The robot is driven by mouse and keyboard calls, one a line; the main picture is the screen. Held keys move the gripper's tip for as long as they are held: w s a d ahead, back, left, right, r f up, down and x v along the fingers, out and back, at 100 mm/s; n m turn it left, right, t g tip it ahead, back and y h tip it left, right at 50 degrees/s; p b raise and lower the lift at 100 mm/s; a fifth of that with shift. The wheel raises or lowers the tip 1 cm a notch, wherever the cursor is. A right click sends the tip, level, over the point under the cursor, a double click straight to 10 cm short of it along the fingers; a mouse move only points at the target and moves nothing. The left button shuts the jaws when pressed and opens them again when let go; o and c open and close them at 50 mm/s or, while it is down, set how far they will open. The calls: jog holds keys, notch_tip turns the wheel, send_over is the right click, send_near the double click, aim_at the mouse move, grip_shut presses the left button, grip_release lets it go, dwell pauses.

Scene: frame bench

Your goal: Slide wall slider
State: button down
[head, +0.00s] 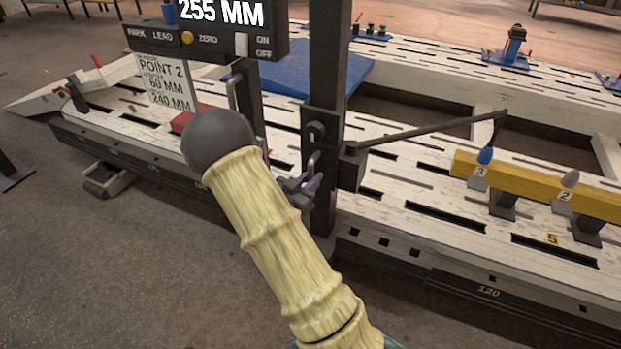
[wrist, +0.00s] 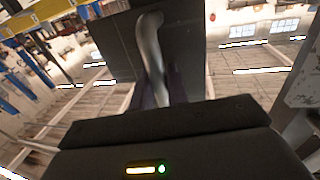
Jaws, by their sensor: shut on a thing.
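A dark upright post (head: 328,62) stands at the near side of the white bench, with a dark sliding block (head: 322,123) around it. A curved grey handle (head: 314,133) sits on the block. It also shows in the wrist view (wrist: 150,42), running down from a dark plate between my fingers. My gripper (wrist: 158,92) is shut on this handle. In the head view, my gripper (head: 308,184) shows only in part beside the post, behind my yellow-sleeved arm. A display (head: 221,12) above reads 255 MM.
A thin dark rod (head: 430,130) reaches right from the post over the slotted white bench (head: 400,215). A yellow bar (head: 535,186) with numbered tags stands at right. A hanging sign (head: 166,82) reads POINT 2, 60 MM, 240 MM. A blue plate (head: 300,70) lies behind the post.

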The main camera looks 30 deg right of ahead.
aim_at(310, 162)
jog(key=shift+r, duration=0.15)
notch_tip(310, 162, up, 10)
jog(key=p, duration=0.8)
jog(key=shift+r, duration=0.2)
jog(key=c, duration=1.4)
grip_release()
jog(key=shift+f, duration=0.1)
jog(key=v, duration=1.7)
jog(key=shift+a+p, duration=0.3)
jog(key=shift+p, duration=0.15)
